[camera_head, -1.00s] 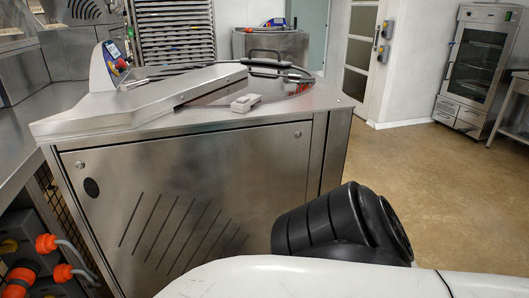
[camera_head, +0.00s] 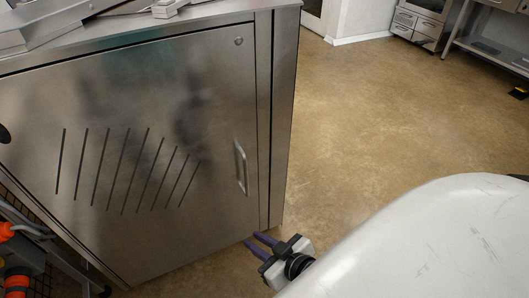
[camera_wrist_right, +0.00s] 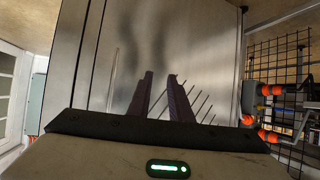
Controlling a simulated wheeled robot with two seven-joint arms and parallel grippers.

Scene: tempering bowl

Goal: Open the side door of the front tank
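The front tank's side door (camera_head: 120,105) is a shut steel panel with slanted slits. Its upright bar handle (camera_head: 241,167) sits near the door's right edge. My right gripper (camera_head: 251,239) is low by the door's bottom right corner in the head view, below the handle and apart from it. Its two purple fingers are open with nothing between them. In the right wrist view the fingers (camera_wrist_right: 162,92) point at the door panel (camera_wrist_right: 180,50). A thin upright bar left of them looks like the handle (camera_wrist_right: 112,80). My left gripper is not in view.
Orange plugs (camera_head: 12,278) and a wire grid stand left of the tank. A small pale block (camera_head: 167,8) lies on the tank top. The brown floor (camera_head: 390,110) to the right is clear. A steel cabinet (camera_head: 420,22) and a shelf table stand at the far right.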

